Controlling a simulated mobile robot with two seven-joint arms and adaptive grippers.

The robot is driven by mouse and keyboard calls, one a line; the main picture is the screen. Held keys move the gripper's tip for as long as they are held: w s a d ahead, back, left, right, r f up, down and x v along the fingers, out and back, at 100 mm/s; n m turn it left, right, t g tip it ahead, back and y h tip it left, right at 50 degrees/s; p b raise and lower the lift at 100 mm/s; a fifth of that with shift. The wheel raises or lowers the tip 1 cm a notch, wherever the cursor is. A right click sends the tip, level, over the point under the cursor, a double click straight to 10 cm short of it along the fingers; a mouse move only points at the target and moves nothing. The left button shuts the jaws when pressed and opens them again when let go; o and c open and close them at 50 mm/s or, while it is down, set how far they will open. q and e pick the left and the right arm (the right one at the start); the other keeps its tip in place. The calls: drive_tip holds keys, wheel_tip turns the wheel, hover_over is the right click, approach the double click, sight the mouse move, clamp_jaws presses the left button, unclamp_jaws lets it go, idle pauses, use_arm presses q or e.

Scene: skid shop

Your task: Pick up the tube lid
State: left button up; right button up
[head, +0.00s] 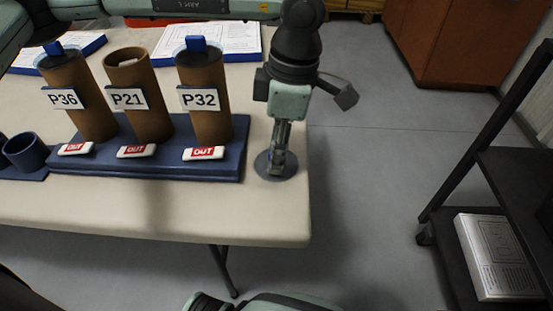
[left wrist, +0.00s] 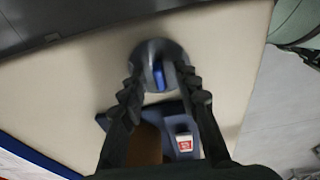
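The tube lid (head: 264,170) is a dark grey disc lying flat on the beige table near its right edge. In the left wrist view the lid (left wrist: 148,50) shows its upright blue handle. My left gripper (head: 278,166) points down over the lid and hides its handle in the head view. In the left wrist view its fingers (left wrist: 160,78) are apart, one on each side of the handle, with a gap between. The middle brown tube, P21 (head: 147,117), has an open top. My right gripper is not in view.
Tubes P36 (head: 90,120) and P32 (head: 211,125) have blue-handled lids on. All three stand in a blue rack (head: 225,165) with red-and-white OUT tags, just left of my gripper. Papers (head: 235,38) lie behind. A black cart (head: 510,170) stands at the right, across open floor.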

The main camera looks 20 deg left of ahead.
use_arm(q)
clamp_jaws()
